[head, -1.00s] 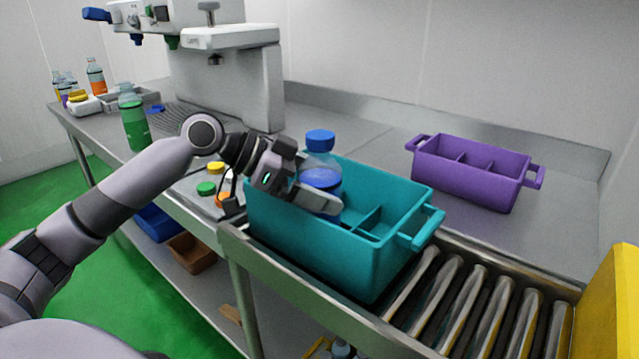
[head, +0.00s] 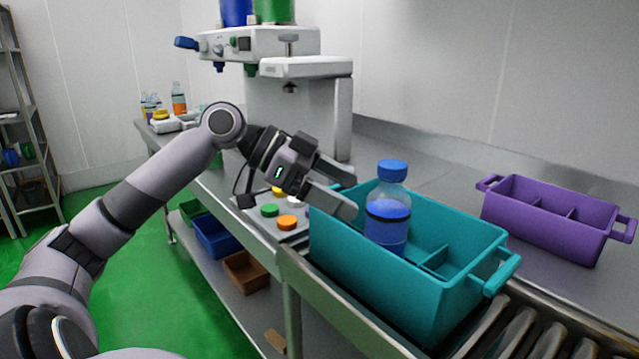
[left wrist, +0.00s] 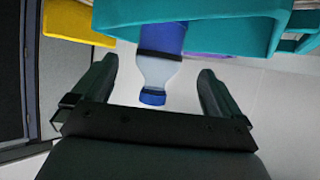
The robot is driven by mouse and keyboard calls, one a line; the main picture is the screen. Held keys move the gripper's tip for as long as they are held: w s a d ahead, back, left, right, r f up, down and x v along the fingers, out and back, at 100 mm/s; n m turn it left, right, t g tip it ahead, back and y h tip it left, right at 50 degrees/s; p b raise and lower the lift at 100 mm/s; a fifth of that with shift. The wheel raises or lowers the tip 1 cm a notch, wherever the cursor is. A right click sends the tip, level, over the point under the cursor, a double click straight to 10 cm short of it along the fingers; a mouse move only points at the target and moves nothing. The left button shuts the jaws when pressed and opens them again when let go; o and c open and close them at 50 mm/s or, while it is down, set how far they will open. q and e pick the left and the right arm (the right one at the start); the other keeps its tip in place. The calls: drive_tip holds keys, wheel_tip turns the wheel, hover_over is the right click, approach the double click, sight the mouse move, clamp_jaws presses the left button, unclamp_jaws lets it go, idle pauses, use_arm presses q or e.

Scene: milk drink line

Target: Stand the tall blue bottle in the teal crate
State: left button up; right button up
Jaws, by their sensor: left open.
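The tall blue bottle (head: 388,222), with a blue cap and a dark band, stands upright in the left part of the teal crate (head: 375,272). Its lower end is hidden by the crate's near wall. My left gripper (head: 347,192) is open and empty just left of the bottle, apart from it. In the left wrist view the bottle (left wrist: 158,72) shows cap toward me between the two spread fingers (left wrist: 153,85), beyond their reach, and the crate (left wrist: 200,12) lies behind it. My right gripper is out of view.
A purple divided crate (head: 550,225) stands on the counter at right. The teal crate rests on a roller conveyor (head: 520,335). Loose caps (head: 288,222) lie left of the crate, near my left wrist. A dispensing machine (head: 290,110) stands behind.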

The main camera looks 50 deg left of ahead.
use_arm(q)
drive_tip(key=shift+v, duration=1.75)
